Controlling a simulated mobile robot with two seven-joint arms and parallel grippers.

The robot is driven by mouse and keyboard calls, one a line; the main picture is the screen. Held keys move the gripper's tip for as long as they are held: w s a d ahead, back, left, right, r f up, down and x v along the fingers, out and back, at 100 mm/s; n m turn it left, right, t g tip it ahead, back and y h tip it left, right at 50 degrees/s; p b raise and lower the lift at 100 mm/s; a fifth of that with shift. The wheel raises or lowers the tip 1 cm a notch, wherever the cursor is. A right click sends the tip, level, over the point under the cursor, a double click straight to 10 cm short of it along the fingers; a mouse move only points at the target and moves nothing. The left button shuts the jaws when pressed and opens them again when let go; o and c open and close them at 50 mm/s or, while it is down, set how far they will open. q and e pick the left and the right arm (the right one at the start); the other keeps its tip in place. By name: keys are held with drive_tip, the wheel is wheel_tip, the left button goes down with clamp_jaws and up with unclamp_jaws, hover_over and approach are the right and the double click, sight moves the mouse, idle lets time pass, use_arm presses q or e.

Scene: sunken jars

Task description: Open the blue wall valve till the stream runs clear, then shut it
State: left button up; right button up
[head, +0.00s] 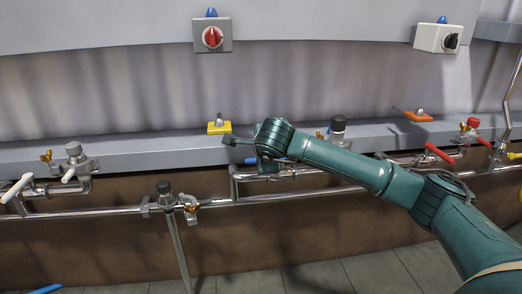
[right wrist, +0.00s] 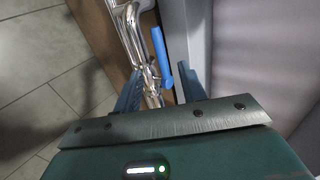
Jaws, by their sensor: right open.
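The blue valve lever (right wrist: 160,55) shows in the right wrist view, beside a shiny metal pipe with fittings (right wrist: 132,30). My right gripper (right wrist: 160,82) is open, with one finger on each side of the pipe and lever; I see no grip on the lever. In the head view my right gripper (head: 242,150) is at the grey ledge's front edge, by the pipes, and hides most of the blue valve. No water stream shows in either view. My left gripper is not in view.
A grey ledge (head: 130,150) runs along the wall above metal pipes (head: 110,212). Other valves stand nearby, including a red-handled one (head: 438,153) and a white-handled one (head: 18,187). Switch boxes (head: 212,36) are above. The tiled floor (head: 350,275) is below.

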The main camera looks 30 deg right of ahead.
use_arm(q)
drive_tip(key=b, duration=0.3)
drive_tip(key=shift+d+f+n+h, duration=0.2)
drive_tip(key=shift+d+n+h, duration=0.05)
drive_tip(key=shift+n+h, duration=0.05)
use_arm(e)
drive_tip(key=x, duration=0.7)
drive_tip(key=shift+w+f, duration=0.25)
drive_tip(key=shift+f, duration=0.05)
drive_tip(key=shift+d, duration=0.1)
